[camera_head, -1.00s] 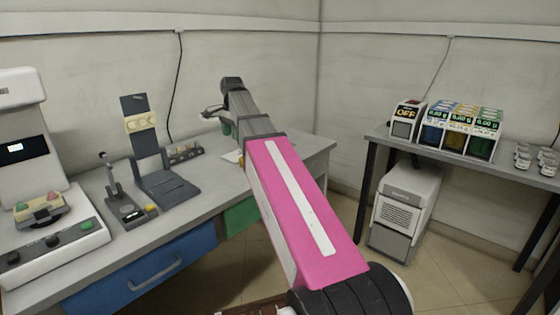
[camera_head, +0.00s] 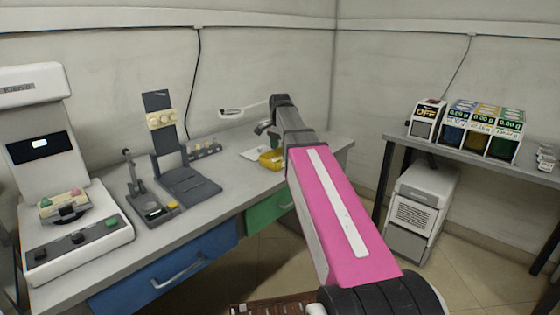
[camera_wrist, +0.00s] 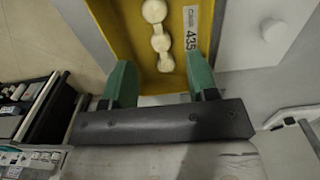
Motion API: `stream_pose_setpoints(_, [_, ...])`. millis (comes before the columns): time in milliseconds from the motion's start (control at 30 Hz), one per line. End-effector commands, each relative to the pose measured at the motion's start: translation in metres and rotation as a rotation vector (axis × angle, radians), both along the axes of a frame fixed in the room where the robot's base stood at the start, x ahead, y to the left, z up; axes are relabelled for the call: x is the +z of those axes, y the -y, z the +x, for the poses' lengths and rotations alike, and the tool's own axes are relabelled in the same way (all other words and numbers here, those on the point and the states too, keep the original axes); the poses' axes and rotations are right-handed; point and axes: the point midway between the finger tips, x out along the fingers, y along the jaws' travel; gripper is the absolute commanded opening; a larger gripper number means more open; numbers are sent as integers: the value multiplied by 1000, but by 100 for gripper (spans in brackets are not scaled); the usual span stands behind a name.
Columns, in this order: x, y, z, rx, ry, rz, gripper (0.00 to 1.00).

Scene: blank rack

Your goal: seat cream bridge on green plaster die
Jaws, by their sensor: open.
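A cream bridge (camera_wrist: 157,32) of rounded, joined units lies in a yellow case tray (camera_wrist: 179,84) with a white number label. The yellow tray also shows in the head view (camera_head: 272,161), on the bench beside my forearm. My gripper (camera_wrist: 160,72) is open and empty, with its two green fingers apart over the tray's near edge. The bridge lies ahead of and between the fingers, apart from them. A small green piece (camera_head: 45,202) sits beside a pink one on the white machine at left; it may be the green die, but I cannot tell.
On the grey bench, a dark stand (camera_head: 188,186) with a cream panel, a small press-like device (camera_head: 148,205) and the white machine (camera_head: 82,246) stand left of my arm. A side table at right carries colored dispensers (camera_head: 481,130). A white box (camera_head: 422,210) stands beneath it.

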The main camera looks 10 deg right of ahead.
Motion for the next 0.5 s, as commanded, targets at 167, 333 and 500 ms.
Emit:
stream_pose_setpoints(167, [-22,0,0,0,-1,0,53])
stream_pose_setpoints(333, [-42,0,1,0,0,0,53])
stream_pose_setpoints(500, [-46,0,1,0,0,0,53])
